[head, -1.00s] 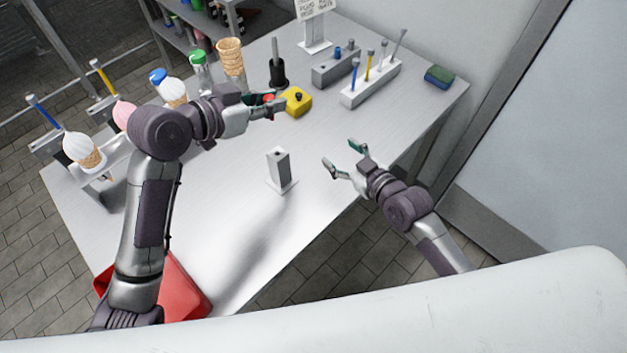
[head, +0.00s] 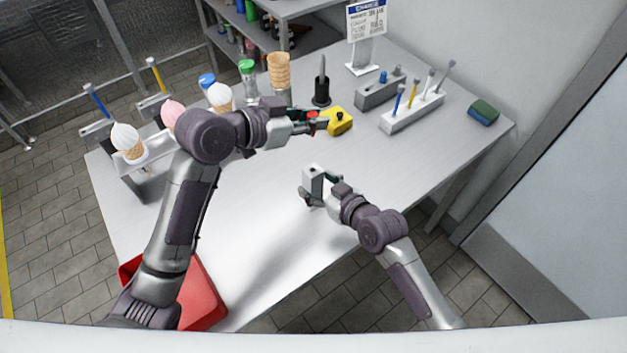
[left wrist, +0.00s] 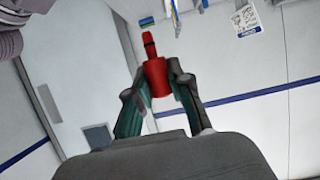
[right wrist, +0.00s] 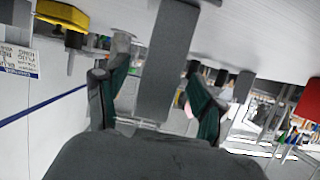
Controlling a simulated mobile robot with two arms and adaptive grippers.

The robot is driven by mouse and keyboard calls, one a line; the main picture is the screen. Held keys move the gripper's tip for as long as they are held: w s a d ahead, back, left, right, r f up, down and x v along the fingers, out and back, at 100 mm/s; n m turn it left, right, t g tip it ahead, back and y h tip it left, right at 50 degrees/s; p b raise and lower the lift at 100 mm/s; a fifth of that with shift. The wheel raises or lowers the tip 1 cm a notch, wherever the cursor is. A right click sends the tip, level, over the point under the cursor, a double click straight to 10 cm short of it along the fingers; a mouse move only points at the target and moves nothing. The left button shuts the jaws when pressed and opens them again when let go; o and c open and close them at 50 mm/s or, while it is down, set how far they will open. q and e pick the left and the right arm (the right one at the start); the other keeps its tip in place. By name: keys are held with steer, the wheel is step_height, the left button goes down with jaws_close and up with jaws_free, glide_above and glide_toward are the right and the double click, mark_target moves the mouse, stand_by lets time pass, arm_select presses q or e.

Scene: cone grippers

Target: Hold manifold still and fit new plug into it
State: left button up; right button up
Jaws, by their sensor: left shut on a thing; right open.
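The manifold (head: 313,181), a small upright silver-grey block on a flat base, stands on the table. My right gripper (head: 319,188) is open at it; in the right wrist view, the manifold (right wrist: 168,62) rises between the two spread fingers (right wrist: 160,98). I cannot tell whether either finger touches it. My left gripper (head: 320,122) is shut on the red plug (left wrist: 156,77), which has a dark ring near its narrower tip. It holds the plug above the table, beyond and apart from the manifold, near a yellow block. The manifold's top opening is not clear here.
The yellow block (head: 341,121) with a black knob lies just right of my left gripper. A grey block with a blue plug (head: 380,91) and a white rack (head: 412,112) of tools stand behind. Ice-cream cones (head: 128,142) line the left; a red bin (head: 203,296) is at front left.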

steer(key=shift+x, duration=1.2)
jaws_close()
steer(key=shift+d+n+g+y, duration=0.1)
steer(key=shift+n+g+y, duration=0.6)
steer(key=shift+n, duration=0.1)
